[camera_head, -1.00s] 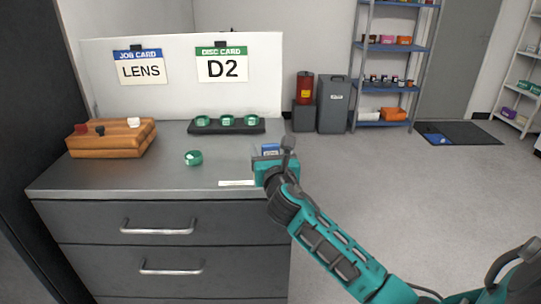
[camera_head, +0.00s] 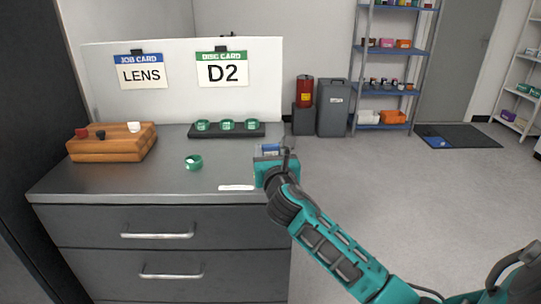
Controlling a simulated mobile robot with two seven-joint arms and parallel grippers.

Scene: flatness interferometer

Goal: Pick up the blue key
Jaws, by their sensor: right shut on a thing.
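My right gripper (camera_head: 285,163) is above the right edge of the grey cabinet top (camera_head: 120,180). It is shut on a small blue thing, which I take to be the blue key (camera_head: 270,149). Only a blue patch with a pale part shows behind the gripper, so its shape is mostly hidden. My left gripper is not in view.
A wooden block (camera_head: 110,148) with red, dark and white pieces stands at the left. A green ring (camera_head: 193,162) lies mid-cabinet. A black tray (camera_head: 250,132) holds green rings before a white board (camera_head: 110,100) with cards.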

